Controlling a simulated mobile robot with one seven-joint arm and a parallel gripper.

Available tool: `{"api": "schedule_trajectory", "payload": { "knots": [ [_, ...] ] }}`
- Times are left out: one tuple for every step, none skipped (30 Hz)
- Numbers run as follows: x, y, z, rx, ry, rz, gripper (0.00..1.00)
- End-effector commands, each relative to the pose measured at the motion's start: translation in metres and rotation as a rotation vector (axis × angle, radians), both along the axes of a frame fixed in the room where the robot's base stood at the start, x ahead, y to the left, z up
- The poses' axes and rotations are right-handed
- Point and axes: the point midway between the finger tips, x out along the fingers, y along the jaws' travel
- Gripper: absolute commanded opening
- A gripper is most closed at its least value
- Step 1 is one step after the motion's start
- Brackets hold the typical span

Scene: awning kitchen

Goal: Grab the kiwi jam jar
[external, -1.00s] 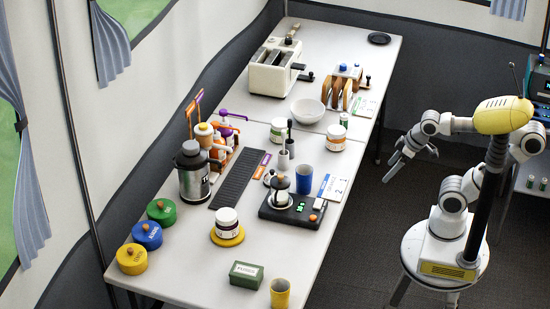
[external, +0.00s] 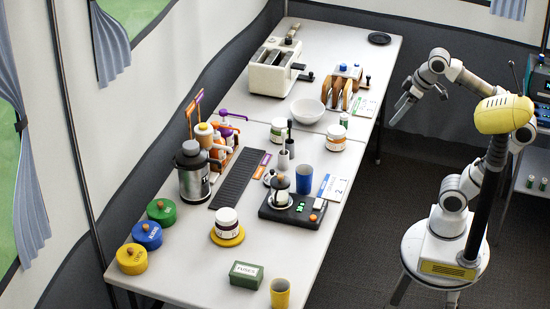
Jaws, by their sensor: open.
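Several white-lidded jars stand on the long table. One with a green label (external: 278,130) stands near the table's middle and looks like the kiwi jam jar, though its label is too small to read. A jar with an orange label (external: 336,137) stands to its right. A third jar, dark-labelled (external: 227,221), sits on a yellow round mat (external: 228,238) nearer the front. My gripper (external: 397,111) is open and empty, in the air off the table's right edge, well apart from all the jars.
A white bowl (external: 307,111) and a toast rack (external: 347,88) stand behind the jars. Grey cups (external: 289,147) and a blue cup (external: 304,179) stand in front of them. A bottle rack (external: 222,155) is to the left. The table's far right is mostly clear.

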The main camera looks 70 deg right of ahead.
Motion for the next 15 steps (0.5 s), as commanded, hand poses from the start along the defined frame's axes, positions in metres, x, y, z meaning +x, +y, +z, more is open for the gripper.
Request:
{"api": "schedule_trajectory", "payload": {
  "knots": [
    [0.002, 0.000, 0.017, 0.000, -0.004, 0.000, 1.00],
    [0.002, 0.000, 0.026, 0.000, -0.003, 0.000, 1.00],
    [0.001, 0.000, 0.037, 0.000, -0.003, 0.000, 1.00],
    [0.002, 0.000, 0.045, 0.000, -0.003, 0.000, 1.00],
    [0.002, 0.000, 0.053, 0.000, -0.004, 0.000, 1.00],
    [0.007, 0.001, 0.062, 0.017, 0.001, -0.015, 1.00],
    [0.024, 0.005, 0.064, 0.082, 0.005, -0.069, 1.00],
    [0.038, 0.008, 0.066, 0.141, 0.004, -0.118, 1.00],
    [0.057, 0.012, 0.068, 0.220, 0.003, -0.183, 1.00],
    [0.071, 0.014, 0.070, 0.280, 0.003, -0.234, 1.00],
    [0.085, 0.016, 0.071, 0.342, 0.004, -0.286, 1.00],
    [0.105, 0.017, 0.074, 0.428, 0.007, -0.361, 1.00],
    [0.120, 0.017, 0.075, 0.495, 0.010, -0.420, 1.00],
    [0.136, 0.017, 0.077, 0.565, 0.015, -0.483, 1.00],
    [0.157, 0.014, 0.079, 0.663, 0.023, -0.573, 1.00]
  ]
}}
